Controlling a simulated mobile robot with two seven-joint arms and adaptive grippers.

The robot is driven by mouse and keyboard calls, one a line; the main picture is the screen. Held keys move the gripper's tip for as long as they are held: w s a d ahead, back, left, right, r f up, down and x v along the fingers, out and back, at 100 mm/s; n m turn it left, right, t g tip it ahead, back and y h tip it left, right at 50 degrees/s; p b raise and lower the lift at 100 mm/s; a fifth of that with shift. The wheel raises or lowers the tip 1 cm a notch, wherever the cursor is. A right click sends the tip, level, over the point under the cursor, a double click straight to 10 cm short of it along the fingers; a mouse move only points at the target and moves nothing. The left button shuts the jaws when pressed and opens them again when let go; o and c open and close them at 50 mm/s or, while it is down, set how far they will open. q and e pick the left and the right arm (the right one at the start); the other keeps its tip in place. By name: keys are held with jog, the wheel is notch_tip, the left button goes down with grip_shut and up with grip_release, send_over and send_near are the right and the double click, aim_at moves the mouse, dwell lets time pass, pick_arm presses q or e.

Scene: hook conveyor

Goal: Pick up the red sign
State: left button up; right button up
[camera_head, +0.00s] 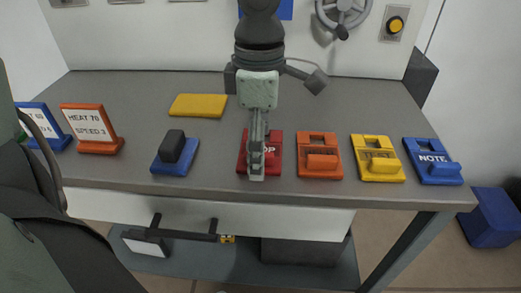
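The red sign (274,169) lies on the grey table near its front edge, left of an orange sign. Only the letters "OP" of its white text show; the rest is hidden. A gripper (257,172) hangs in front of it from the top of the view, fingers pointing down. Its fingers are seen nearly edge-on and cover the sign's middle. I cannot tell whether they touch the sign or how far apart they are. A large dark link of my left arm fills the lower left.
An orange sign (320,141), a yellow sign (377,145) and a blue "NOTE" sign (432,156) lie to the right. Left are a blue block with a dark top (175,149), a yellow slab (198,105) and an upright orange sign (90,124). The table's back right is clear.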

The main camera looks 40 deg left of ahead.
pick_arm(q)
jog(key=c, duration=1.3)
jog(key=shift+o, duration=0.2)
notch_tip(320, 180, up, 10)
